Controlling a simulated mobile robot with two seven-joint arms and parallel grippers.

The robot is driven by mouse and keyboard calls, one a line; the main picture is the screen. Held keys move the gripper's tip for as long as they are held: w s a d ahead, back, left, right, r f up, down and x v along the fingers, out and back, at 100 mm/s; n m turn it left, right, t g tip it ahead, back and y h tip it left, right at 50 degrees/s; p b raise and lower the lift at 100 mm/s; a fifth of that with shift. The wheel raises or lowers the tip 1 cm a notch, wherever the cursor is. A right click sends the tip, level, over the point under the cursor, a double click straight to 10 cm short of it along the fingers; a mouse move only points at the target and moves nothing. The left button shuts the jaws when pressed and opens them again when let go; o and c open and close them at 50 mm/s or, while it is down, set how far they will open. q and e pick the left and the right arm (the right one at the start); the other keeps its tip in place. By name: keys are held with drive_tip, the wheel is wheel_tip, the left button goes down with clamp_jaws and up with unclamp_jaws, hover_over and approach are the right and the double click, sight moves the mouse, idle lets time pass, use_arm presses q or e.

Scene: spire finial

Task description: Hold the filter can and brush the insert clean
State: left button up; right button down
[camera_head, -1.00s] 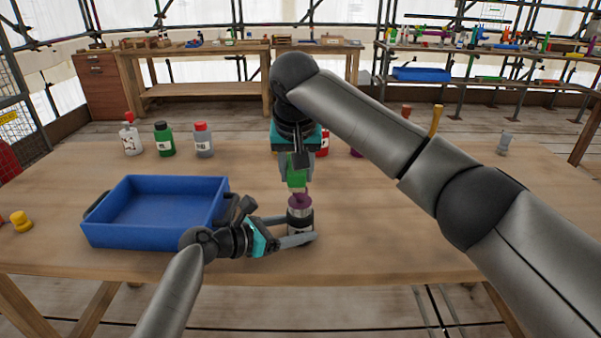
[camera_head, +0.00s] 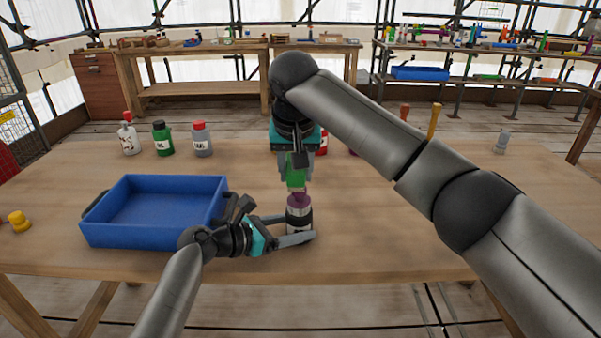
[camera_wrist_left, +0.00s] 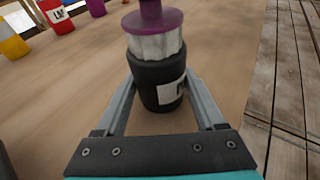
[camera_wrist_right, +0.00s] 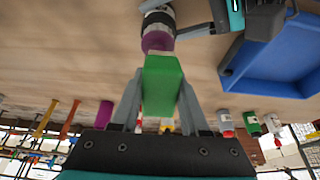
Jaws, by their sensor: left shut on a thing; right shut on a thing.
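The filter can (camera_head: 299,219), black with a white label, stands upright on the table. My left gripper (camera_wrist_left: 160,80) is shut around its sides, one finger on each side. A white pleated insert (camera_wrist_left: 155,46) with a purple cap (camera_wrist_left: 150,22) and knob rises from the can's top. My right gripper (camera_head: 296,177) points down above the can and is shut on a green block (camera_wrist_right: 161,88), which may be a brush handle. The block is directly over the purple cap.
A blue tray (camera_head: 103,233) stands to the left of the can, close to my left gripper. Several bottles, one of them green (camera_head: 163,139), stand behind it. A yellow piece (camera_head: 19,221) lies far left. The table right of the can is largely clear.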

drive_tip(key=shift+s+d, duration=0.65)
drive_tip(key=shift+d, duration=0.05)
drive_tip(key=shift+w+a+f, duration=0.15)
drive_tip(key=shift+w+a, duration=0.6)
drive_tip(key=shift+s, duration=0.1)
drive_tip(key=shift+s+d, duration=0.3)
drive_tip(key=shift+d, duration=0.05)
drive_tip(key=d+r, duration=0.5)
drive_tip(key=r, duration=0.2)
idle(0.3)
drive_tip(key=shift+w+a+r, duration=0.1)
drive_tip(key=shift+w, duration=0.05)
idle(0.4)
